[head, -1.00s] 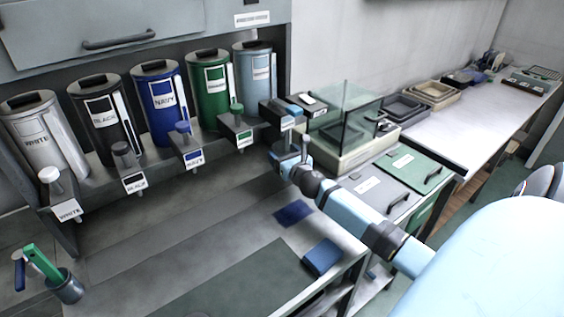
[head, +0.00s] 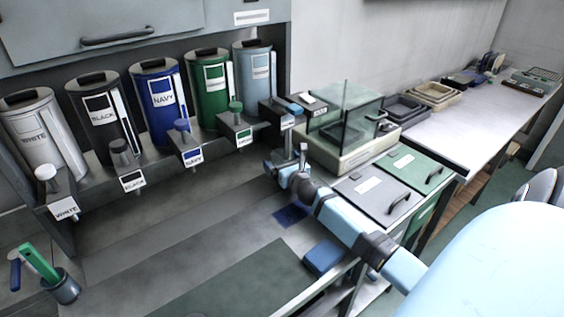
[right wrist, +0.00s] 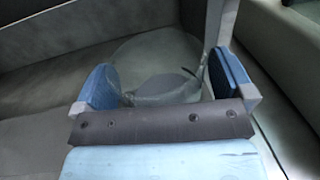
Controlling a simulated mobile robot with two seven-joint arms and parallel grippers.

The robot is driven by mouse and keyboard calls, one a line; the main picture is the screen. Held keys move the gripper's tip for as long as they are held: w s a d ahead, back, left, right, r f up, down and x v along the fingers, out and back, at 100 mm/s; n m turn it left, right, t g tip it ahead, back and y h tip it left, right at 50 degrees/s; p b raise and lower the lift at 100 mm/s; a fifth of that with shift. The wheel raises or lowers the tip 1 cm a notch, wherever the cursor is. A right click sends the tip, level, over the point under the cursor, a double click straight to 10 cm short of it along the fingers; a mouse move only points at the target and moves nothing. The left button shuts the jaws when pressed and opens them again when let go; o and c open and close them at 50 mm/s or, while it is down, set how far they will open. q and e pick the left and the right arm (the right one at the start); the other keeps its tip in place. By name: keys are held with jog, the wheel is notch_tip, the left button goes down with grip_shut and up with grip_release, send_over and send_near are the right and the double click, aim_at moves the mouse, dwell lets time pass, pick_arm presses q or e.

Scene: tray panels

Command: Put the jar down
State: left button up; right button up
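A see-through jar (right wrist: 160,88) shows faintly in the right wrist view, filling the gap between the blue finger pads of my right gripper (right wrist: 165,76). The pads sit on either side of it and seem to touch it. The jar itself cannot be made out there. Whether its base touches the bench cannot be told. My left gripper is not in view.
Labelled canisters, such as the navy one (head: 152,115), line the back left. A dark blue patch (head: 290,215) and a blue block (head: 323,257) lie near the bench's right edge. A glass-walled box (head: 350,150) stands right of the gripper. The bench's middle is clear.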

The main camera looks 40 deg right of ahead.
jog(key=shift+r, duration=0.2)
jog(key=v, duration=0.7)
jog(key=shift+s, duration=0.25)
jog(key=shift+f, duration=0.1)
